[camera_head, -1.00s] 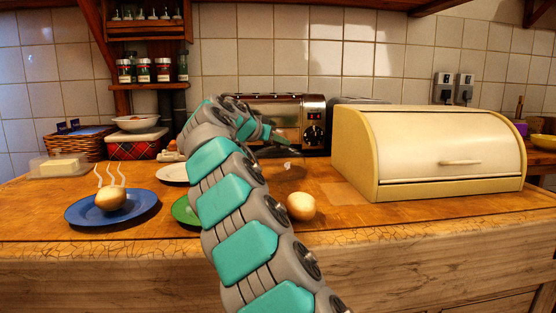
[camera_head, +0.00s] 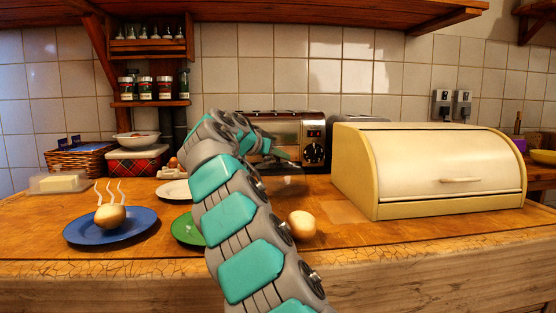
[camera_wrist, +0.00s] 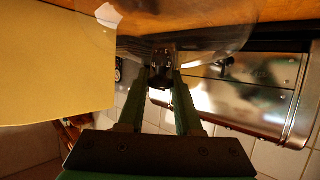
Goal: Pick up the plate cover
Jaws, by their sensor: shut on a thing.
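The plate cover (camera_wrist: 205,28) is a clear glass dome, seen at the top of the wrist view. Its dark knob is between my fingertips, and my gripper (camera_wrist: 162,74) is shut on it. In the head view my gripper (camera_head: 282,158) is in front of the toaster, and the clear dome below it is hardly visible. I cannot tell whether the dome's rim touches the counter. A green plate (camera_head: 184,229) is partly hidden behind my arm.
A cream bread box (camera_head: 440,165) stands right of my gripper. A steel toaster (camera_head: 287,128) is close behind. A round pale bun (camera_head: 302,224) sits on the counter in front. A blue plate (camera_head: 140,222) with a steaming bun and a white plate (camera_head: 172,191) are left.

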